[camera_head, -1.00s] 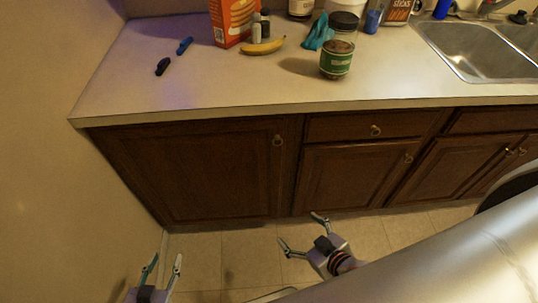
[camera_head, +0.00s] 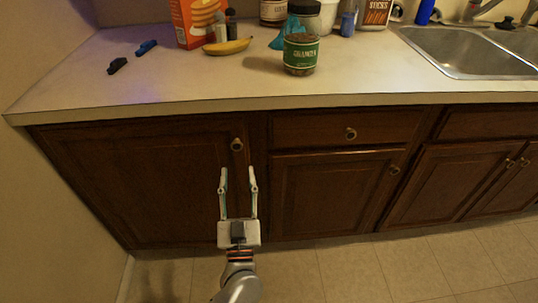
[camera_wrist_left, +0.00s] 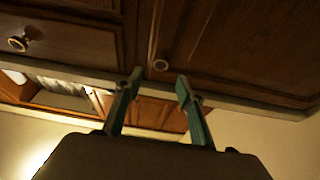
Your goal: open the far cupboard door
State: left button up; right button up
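The leftmost wooden cupboard door (camera_head: 130,185) is shut, with a small round knob (camera_head: 237,145) near its upper right corner. In the left wrist view, which looks upside down, the door (camera_wrist_left: 235,50) fills the upper right and its knob (camera_wrist_left: 160,65) shows just beyond the fingertips. My left gripper (camera_head: 238,177) is open and empty, its two fingers pointing up towards the knob, one on each side of its line. Its open fingers also show in the left wrist view (camera_wrist_left: 158,85). The knob appears clear of the fingers. My right gripper is not in view.
A drawer (camera_head: 345,128) with a knob and another shut cupboard door (camera_head: 335,195) are just right. The countertop (camera_head: 180,85) overhangs above, holding a green-labelled jar (camera_head: 301,55), a banana (camera_head: 227,46) and an orange box (camera_head: 195,20). Floor tiles (camera_head: 350,270) are clear in front.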

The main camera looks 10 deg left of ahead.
aim_at(237, 147)
pick_arm(q)
jog(key=x, duration=0.8)
jog(key=shift+s, duration=0.1)
grip_shut()
